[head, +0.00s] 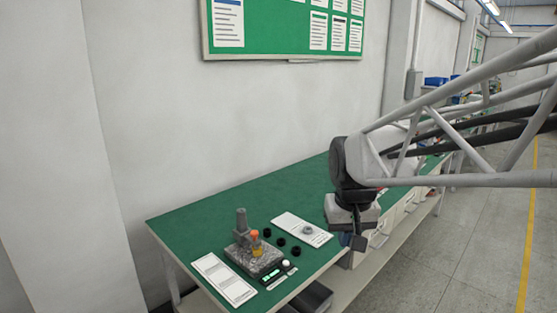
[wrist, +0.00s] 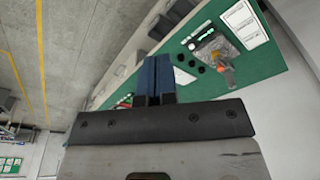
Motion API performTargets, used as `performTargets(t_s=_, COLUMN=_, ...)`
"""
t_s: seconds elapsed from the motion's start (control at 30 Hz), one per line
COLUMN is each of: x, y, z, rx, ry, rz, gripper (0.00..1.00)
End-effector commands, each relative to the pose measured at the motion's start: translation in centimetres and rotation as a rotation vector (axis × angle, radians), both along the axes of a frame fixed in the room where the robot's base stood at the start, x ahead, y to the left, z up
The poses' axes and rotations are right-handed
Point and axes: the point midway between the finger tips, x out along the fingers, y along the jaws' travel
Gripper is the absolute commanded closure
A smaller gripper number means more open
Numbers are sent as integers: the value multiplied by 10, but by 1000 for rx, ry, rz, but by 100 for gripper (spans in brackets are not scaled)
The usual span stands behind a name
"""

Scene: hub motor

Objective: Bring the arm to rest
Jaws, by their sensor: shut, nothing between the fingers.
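My gripper (head: 354,241) hangs at the end of my arm in the head view, over the front edge of the green bench, to the right of the items on it. In the wrist view its two blue fingers (wrist: 155,77) are together with nothing between them. My gripper is apart from every object on the bench.
Open floor (head: 430,270) lies at right.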

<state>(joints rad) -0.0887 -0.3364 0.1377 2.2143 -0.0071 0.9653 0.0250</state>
Motion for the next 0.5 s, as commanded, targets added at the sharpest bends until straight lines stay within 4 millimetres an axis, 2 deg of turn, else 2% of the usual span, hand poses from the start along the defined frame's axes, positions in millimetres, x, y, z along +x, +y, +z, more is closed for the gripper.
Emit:
performTargets(t_s=0.1, x=-31, y=-10, z=-2, rx=0, ry=-12, rz=-14, gripper=100)
performTargets(t_s=0.5, x=-129, y=-35, z=-23, rx=0, ry=-49, rz=-60, gripper=100)
